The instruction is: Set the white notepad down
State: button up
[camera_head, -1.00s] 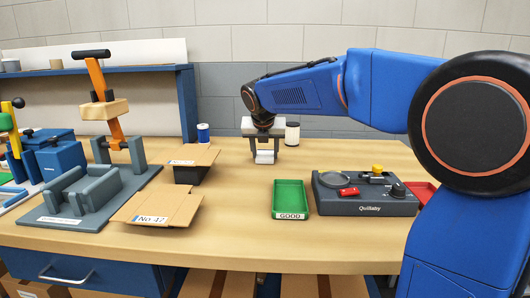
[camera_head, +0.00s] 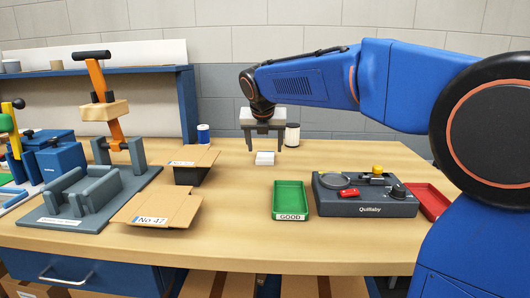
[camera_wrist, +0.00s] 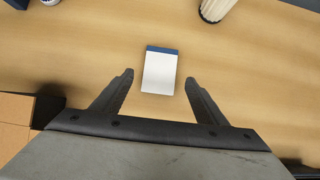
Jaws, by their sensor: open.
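The white notepad (camera_head: 265,158) lies flat on the wooden table, behind the green tray. In the wrist view the notepad (camera_wrist: 160,72) shows a white sheet with a dark blue strip along its far edge. My gripper (camera_head: 263,148) is open and empty above the notepad. In the wrist view its two fingers (camera_wrist: 158,80) stand apart, one on each side of the notepad's near part, with clear gaps and no contact visible.
A green tray (camera_head: 289,199) labelled GOOD stands in front, with a grey device (camera_head: 365,208) to its right. Cardboard boxes (camera_head: 160,207) lie to the left. A white cylinder (camera_head: 292,135) and a blue spool (camera_head: 203,134) stand nearby. Table around the notepad is clear.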

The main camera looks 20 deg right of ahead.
jog(key=v, duration=0.7)
jog(key=shift+s+r, duration=0.2)
jog(key=shift+r, duration=0.1)
jog(key=shift+s, duration=0.1)
